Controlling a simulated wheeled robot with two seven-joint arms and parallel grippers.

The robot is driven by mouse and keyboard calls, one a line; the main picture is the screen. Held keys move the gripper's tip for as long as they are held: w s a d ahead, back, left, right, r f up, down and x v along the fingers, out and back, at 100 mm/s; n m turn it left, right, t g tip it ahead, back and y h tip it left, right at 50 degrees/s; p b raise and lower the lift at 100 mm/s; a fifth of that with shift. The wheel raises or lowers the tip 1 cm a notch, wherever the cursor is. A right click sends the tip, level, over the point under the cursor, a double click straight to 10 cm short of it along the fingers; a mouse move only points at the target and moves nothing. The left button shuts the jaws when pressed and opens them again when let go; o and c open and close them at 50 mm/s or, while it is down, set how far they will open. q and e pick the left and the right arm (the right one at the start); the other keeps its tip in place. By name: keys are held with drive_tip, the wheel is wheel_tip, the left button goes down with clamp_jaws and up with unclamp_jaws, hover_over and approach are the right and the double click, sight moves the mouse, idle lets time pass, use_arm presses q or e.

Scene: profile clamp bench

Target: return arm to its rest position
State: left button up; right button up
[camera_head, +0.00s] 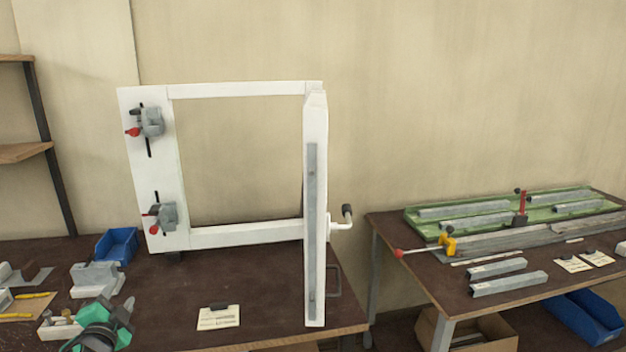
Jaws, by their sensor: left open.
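A grey profile (312,225) runs along the frame's right post. My right gripper is not in view.
Grey clamps with red knobs (150,122) sit on the frame's left post. A blue bin (117,245), a grey block (97,278) and a paper card (219,317) are on the bench. A second table (480,305) at right holds a green tray (412,222) and profiles.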

use_arm(q)
drive_tip(key=s+d+f+n+g+h, duration=0.1)
drive_tip(key=s+d+f+n+g, duration=0.25)
drive_tip(key=s+d+f, duration=0.4)
drive_tip(key=s+d+f+n+g, duration=0.2)
drive_tip(key=s+d+f+g, duration=0.2)
drive_tip(key=s+f, duration=0.55)
drive_tip(key=s+d+f+n+g+h, duration=0.1)
drive_tip(key=s+d+f+g+h, duration=0.3)
drive_tip(key=s, duration=0.6)
drive_tip(key=s+d+f+n+g, duration=0.1)
drive_tip(key=s+d+n+g, duration=0.1)
drive_tip(key=s+d, duration=0.6)
wheel_tip(320, 180, down, 30)
drive_tip(key=s+a+r+g+p, duration=0.1)
drive_tip(key=s+g, duration=0.1)
drive_tip(key=s+a+f, duration=0.1)
drive_tip(key=s+f, duration=0.8)
drive_tip(key=s+a+f+p, duration=0.1)
drive_tip(key=s+a+f, duration=0.1)
drive_tip(key=s+f, duration=0.8)
drive_tip(key=shift+s+a+f+g+y, duration=0.25)
drive_tip(key=shift+s+g+y, duration=0.05)
drive_tip(key=shift+g, duration=0.15)
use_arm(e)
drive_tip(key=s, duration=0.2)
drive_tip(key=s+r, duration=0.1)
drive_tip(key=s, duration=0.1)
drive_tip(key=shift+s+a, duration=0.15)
